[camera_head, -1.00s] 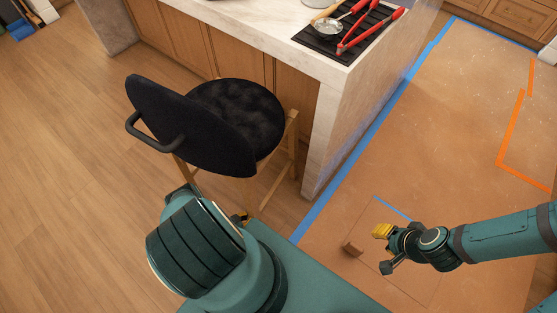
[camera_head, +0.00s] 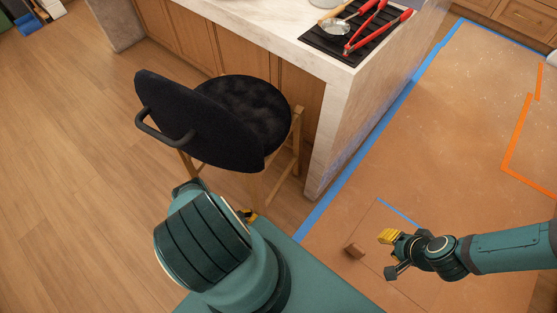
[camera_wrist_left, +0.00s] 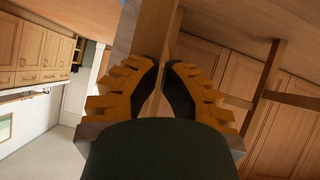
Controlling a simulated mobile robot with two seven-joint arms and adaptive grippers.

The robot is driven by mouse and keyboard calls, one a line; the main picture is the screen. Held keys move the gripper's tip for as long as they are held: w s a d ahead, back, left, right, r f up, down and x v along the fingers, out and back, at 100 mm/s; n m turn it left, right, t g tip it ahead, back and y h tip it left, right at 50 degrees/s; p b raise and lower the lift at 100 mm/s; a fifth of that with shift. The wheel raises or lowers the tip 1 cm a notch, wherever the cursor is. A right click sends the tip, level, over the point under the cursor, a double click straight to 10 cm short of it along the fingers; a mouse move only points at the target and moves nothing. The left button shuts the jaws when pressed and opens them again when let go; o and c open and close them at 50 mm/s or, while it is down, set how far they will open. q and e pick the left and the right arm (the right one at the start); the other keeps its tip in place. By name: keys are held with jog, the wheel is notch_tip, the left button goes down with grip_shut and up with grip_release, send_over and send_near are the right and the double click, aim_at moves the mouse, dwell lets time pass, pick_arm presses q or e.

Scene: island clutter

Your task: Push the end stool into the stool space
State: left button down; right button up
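The end stool (camera_head: 185,125) stands at the island (camera_head: 318,150), with a black back, a curved rear bar and wooden legs. Its round black seat (camera_head: 250,112) is close to the island's wooden side, left of the marble end panel. My left gripper (camera_head: 250,216) is low behind the stool, mostly hidden by my left arm. In the left wrist view its fingers (camera_wrist_left: 162,68) nearly meet at the tips. A wooden stool post (camera_wrist_left: 148,30) lies just beyond them; contact is unclear. My right gripper (camera_head: 391,254) is open and empty over the floor covering at right.
A black mat (camera_head: 355,40) with red-handled tongs and a small pan lies on the island top. Blue tape (camera_head: 365,145) edges the brown floor covering. Wooden floor (camera_head: 70,150) left of the stool is clear. Orange tape (camera_head: 515,135) marks the right side.

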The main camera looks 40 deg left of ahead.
pick_arm(q)
jog(key=shift+s+d, duration=0.2)
jog(key=shift+s, duration=1.95)
